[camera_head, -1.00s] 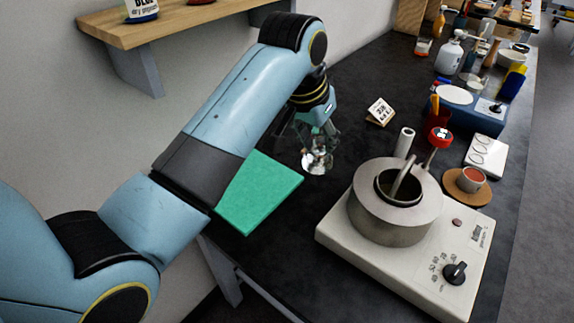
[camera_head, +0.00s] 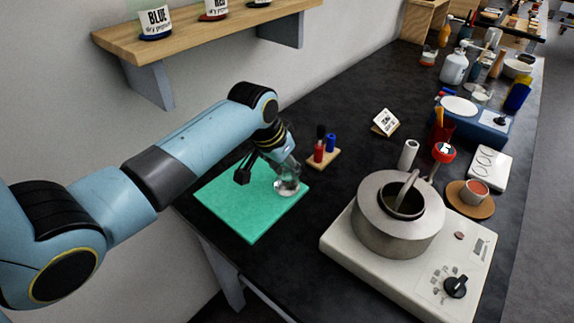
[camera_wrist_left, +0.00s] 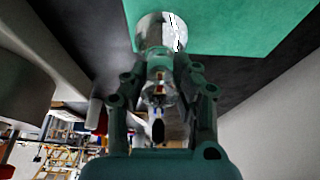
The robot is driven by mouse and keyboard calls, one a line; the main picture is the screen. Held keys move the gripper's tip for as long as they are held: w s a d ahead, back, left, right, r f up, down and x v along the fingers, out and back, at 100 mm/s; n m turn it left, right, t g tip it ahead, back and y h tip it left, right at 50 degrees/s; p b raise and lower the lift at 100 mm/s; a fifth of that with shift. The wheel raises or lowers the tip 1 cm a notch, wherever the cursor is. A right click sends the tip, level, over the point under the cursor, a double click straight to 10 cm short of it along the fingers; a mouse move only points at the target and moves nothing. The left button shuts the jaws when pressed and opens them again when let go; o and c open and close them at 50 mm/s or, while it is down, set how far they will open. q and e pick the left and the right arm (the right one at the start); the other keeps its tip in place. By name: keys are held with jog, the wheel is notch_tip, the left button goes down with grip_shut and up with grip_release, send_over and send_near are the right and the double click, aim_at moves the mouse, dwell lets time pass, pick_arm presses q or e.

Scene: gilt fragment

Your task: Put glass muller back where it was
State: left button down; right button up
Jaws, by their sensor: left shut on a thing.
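The glass muller (camera_head: 287,186) is clear glass and shows at the tip of my left gripper (camera_head: 284,170), over the right part of the green mat (camera_head: 243,218). My left gripper is shut on it. In the left wrist view the muller (camera_wrist_left: 160,65) stands between the two fingers of the gripper (camera_wrist_left: 160,88), with its wide clear end toward the green mat (camera_wrist_left: 245,25). I cannot tell whether that end touches the mat. My right gripper is not in view.
A small wooden stand (camera_head: 323,158) with red and blue bottles is just right of the mat. A hotplate (camera_head: 400,262) with a metal pot (camera_head: 398,222) stands at right. A wooden shelf (camera_head: 205,27) with jars hangs above.

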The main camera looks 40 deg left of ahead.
pick_arm(q)
jog(key=c, duration=1)
grip_release()
jog(key=shift+f, duration=0.15)
jog(key=shift+c, duration=0.2)
jog(key=v, duration=1.2)
